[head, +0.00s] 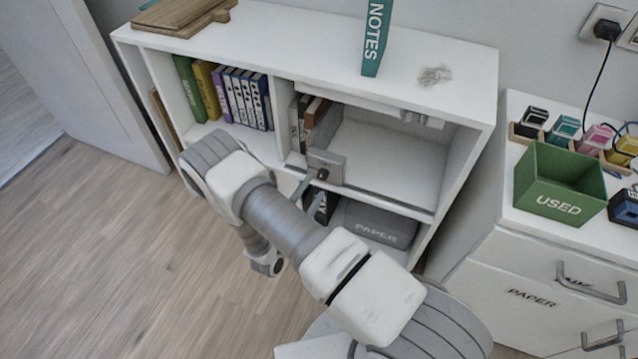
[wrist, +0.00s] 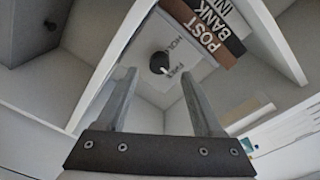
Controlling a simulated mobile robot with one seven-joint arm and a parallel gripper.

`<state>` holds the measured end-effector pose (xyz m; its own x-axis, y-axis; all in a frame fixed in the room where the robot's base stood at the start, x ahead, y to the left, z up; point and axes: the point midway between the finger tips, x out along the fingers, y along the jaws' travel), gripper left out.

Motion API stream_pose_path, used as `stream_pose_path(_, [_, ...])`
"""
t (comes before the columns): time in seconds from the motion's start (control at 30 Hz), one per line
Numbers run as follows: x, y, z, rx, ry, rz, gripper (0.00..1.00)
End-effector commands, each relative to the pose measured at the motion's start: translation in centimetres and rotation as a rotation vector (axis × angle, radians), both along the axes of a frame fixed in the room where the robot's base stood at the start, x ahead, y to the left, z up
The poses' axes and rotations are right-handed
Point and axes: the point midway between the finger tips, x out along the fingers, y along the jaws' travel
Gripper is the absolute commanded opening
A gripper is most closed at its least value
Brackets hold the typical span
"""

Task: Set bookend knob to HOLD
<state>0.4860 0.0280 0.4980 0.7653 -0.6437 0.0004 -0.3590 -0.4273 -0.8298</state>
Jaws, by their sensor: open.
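The bookend (head: 328,160) is a grey block at the front of the shelf's middle compartment, beside a few upright books. Its dark round knob (wrist: 157,61) shows in the wrist view against the grey face, with the words HOLD and FREE beside it. A small pale mark is on the knob's lower right edge, towards FREE; its exact setting is hard to tell. My gripper (wrist: 157,73) is open, its two fingers on either side of the knob in the picture. I cannot tell whether they reach it. In the head view my arm partly hides the gripper by the bookend.
Books labelled POST, BANK and INK (wrist: 212,30) stand close to the knob. A shelf divider (wrist: 270,40) rises at the right of the wrist view. Below the bookend is a grey PAPER box (head: 380,222). The compartment right of the bookend (head: 390,155) is mostly empty.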

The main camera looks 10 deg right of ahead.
Motion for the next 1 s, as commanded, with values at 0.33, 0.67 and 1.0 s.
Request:
stream_pose_path(0.33, [3.1, -2.6, 0.0, 0.001, -0.001, 0.0, 0.68])
stream_pose_path(0.67, [3.2, -2.7, 0.0, 0.001, -0.001, 0.0, 0.63])
stream_pose_path(1.0, [3.2, -2.7, 0.0, 0.001, -0.001, 0.0, 0.02])
